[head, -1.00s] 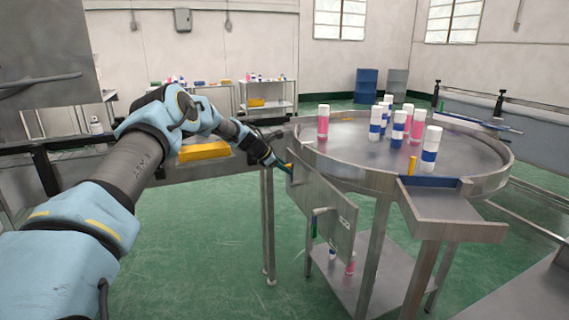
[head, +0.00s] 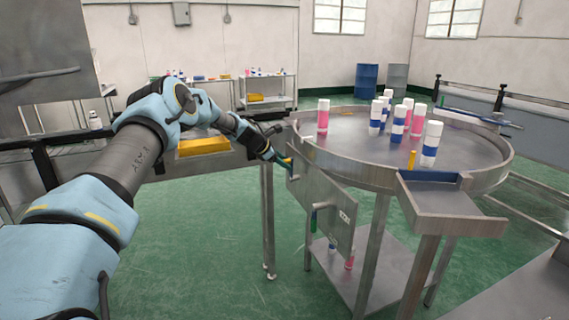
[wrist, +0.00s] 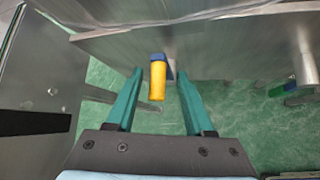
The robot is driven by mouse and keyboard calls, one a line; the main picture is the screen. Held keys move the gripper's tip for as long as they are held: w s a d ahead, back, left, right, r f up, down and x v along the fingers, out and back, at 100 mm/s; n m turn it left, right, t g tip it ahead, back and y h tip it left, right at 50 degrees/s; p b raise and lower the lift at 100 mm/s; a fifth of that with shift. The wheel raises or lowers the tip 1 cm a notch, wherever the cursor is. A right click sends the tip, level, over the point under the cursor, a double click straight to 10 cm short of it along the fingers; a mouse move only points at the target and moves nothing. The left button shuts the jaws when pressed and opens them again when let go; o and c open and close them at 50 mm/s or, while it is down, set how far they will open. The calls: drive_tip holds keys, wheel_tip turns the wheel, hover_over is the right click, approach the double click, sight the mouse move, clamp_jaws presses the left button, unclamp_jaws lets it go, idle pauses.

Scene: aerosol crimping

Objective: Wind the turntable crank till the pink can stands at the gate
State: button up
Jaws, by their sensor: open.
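The turntable (head: 345,170) is a round steel table with a raised rim. A pink can with a white cap (head: 323,118) stands upright at its left; another pink can (head: 417,122) stands among blue-banded white cans (head: 398,125) at centre right. The gate appears to be the blue bar (head: 430,176) at the front rim, beside a yellow post (head: 411,160). My gripper (head: 286,164) is at the upper left of the steel panel. In the wrist view, a yellow handle with a blue end (wrist: 158,80), apparently the crank's, is between my open green fingers (wrist: 158,88), with gaps beside it.
A steel chute (head: 450,210) projects from the turntable's front. A table with a yellow bin (head: 203,147) is behind my arm. Green floor is clear in front.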

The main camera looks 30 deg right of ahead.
drive_tip(key=b+v, duration=0.3)
drive_tip(key=v, duration=0.7)
drive_tip(key=shift+a, duration=0.2)
drive_tip(key=shift+r, duration=0.1)
